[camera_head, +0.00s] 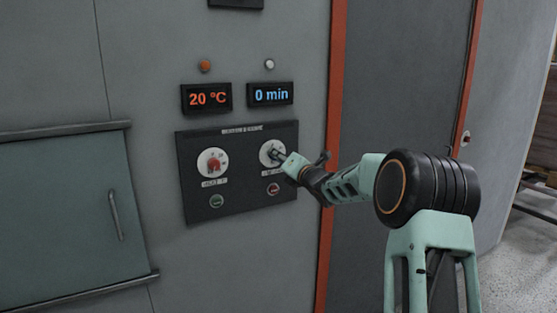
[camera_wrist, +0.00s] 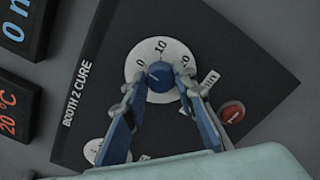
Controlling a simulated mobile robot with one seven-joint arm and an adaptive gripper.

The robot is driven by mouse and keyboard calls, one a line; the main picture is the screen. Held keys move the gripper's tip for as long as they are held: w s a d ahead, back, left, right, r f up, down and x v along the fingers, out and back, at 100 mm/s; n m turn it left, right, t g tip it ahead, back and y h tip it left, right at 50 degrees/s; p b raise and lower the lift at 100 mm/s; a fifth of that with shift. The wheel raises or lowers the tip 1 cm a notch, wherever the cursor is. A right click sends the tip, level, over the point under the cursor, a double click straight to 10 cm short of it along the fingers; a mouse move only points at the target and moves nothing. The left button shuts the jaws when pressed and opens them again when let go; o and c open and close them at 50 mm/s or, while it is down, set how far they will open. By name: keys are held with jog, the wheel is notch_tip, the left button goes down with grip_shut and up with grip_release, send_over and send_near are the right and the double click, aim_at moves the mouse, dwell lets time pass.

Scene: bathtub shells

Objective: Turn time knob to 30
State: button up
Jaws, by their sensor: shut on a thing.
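The time knob is the right-hand dial (camera_head: 267,149) on the black panel, below the blue display (camera_head: 271,93) that reads 0 min. In the wrist view the knob (camera_wrist: 161,76) is blue and sits on a white dial plate (camera_wrist: 142,58); the marks 0 and 10 and part of another number show. My gripper (camera_head: 281,156) reaches the dial from the right in the head view. In the wrist view my gripper (camera_wrist: 163,88) has one finger on each side of the knob and is shut on it. The fingers hide the lower part of the dial.
Left on the panel (camera_head: 240,205) is a red knob (camera_head: 213,163) under a display reading 20 °C (camera_head: 207,98). A green button (camera_head: 216,201) and a red button (camera_head: 273,189) sit below the dials. A cabinet door with a handle (camera_head: 116,215) is at left.

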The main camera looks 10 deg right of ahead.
jog(key=m+p, duration=0.2)
jog(key=m, duration=0.9)
jog(key=m+p, duration=0.2)
jog(key=m, duration=1)
jog(key=m+p, duration=0.2)
jog(key=m, duration=0.9)
jog(key=shift+a+f+m+p, duration=0.15)
jog(key=shift+f+m+p, duration=0.1)
jog(key=shift+m+p, duration=0.05)
jog(key=shift+m, duration=0.3)
jog(key=o, duration=1.2)
jog(key=shift+c, duration=0.2)
